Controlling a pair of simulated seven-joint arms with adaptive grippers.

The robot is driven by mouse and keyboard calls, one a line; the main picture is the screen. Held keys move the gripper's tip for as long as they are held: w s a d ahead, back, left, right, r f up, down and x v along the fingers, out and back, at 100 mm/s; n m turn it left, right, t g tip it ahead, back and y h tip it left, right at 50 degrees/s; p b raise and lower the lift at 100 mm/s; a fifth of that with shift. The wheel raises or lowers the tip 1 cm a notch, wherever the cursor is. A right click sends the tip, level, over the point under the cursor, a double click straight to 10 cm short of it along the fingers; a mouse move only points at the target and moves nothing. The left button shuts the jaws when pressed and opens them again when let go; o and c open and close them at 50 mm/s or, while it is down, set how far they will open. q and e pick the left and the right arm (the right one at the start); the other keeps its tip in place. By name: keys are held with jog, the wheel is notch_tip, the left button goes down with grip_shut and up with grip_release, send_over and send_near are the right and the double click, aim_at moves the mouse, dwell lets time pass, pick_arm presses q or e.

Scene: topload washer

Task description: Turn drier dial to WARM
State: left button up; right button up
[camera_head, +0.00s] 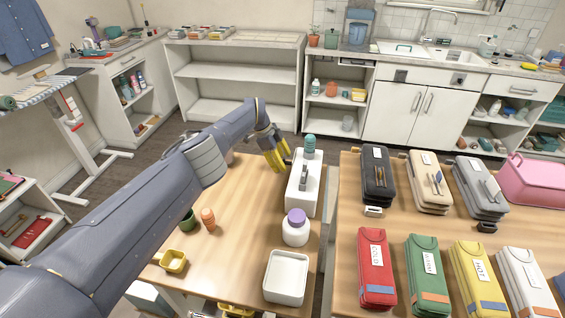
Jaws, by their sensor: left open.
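No dial marked WARM can be made out. A white block-like unit (301,194) stands at the right edge of the left wooden table, with a grey upright part (303,178) on it and a teal knob-like piece (309,145) at its far end. I cannot tell whether either is the drier dial. My left gripper (279,160), with yellow fingers, is open just left of the unit's far end. It looks empty; whether it touches the unit is unclear. My right gripper is out of view.
A purple-lidded white jar (295,228) and a white tray (286,277) stand nearer on the left table (237,245). Orange and green items and a yellow cup (173,262) lie left. Several labelled pouches, including a red one (374,268), cover the right table; a gap separates the tables.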

pick_arm(q)
jog(key=shift+o, duration=0.2)
jog(key=shift+d+f, duration=0.1)
jog(key=shift+f, duration=0.2)
grip_shut()
dwell(0.3)
